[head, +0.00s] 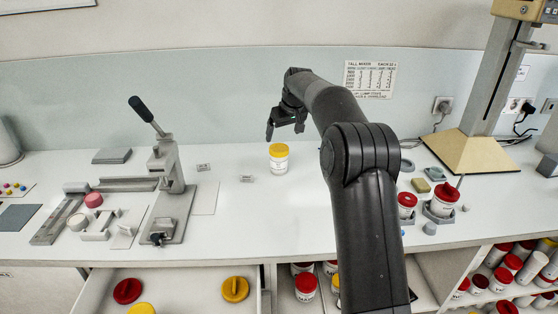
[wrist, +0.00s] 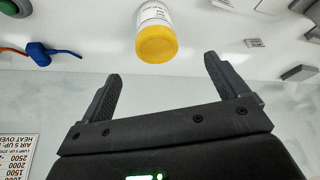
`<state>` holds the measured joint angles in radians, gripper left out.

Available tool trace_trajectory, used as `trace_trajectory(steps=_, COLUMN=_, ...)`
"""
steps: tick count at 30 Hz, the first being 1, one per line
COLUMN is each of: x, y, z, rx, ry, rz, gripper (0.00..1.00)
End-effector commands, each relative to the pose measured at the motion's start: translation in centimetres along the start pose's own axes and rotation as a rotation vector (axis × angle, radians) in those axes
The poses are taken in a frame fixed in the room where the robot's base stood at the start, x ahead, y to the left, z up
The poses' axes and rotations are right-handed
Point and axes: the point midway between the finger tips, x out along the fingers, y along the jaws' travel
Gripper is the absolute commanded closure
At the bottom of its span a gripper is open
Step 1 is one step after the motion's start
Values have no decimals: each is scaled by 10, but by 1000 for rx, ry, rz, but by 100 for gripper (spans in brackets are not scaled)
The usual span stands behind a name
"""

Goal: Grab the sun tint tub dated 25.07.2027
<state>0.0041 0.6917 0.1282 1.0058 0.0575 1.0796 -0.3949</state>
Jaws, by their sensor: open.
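A white tub with a yellow lid (head: 279,158) stands upright on the white worktop, alone, near the middle of the head view. In the wrist view this tub (wrist: 155,35) shows lid-first just beyond the fingertips, with part of its printed label; the date is too small to read. My gripper (head: 285,129) is open and empty, above and behind the tub in the head view. In the wrist view my gripper's (wrist: 162,70) two fingers are spread apart, with the lid ahead between them and not touching.
A lever press (head: 170,200) stands to the left. Red-lidded tubs (head: 443,198) sit in grey holders on the right. An open drawer (head: 190,272) holds red and yellow lids. Shelves below hold several red-lidded tubs (head: 305,284). A small tag (head: 247,178) lies left of the yellow-lidded tub.

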Motion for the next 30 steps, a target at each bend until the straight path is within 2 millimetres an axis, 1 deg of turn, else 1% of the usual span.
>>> trace_trajectory(steps=1, x=12, y=3, z=-4, rx=-3, ry=-1, rz=-6, gripper=9)
trace_trajectory(steps=3, x=22, y=6, z=-8, rx=-9, ry=0, rz=-11, gripper=9)
trace_trajectory(steps=7, x=32, y=8, z=-11, rx=-15, ry=1, rz=-16, gripper=9)
trace_trajectory(steps=11, x=43, y=8, z=-11, rx=-16, ry=-1, rz=-18, gripper=9)
trace_trajectory(steps=18, x=80, y=7, z=-10, rx=-16, ry=-1, rz=-18, gripper=9)
trace_trajectory(steps=26, x=101, y=8, z=-7, rx=-15, ry=-1, rz=-17, gripper=9)
trace_trajectory(steps=30, x=123, y=8, z=-3, rx=-15, ry=-1, rz=-18, gripper=9)
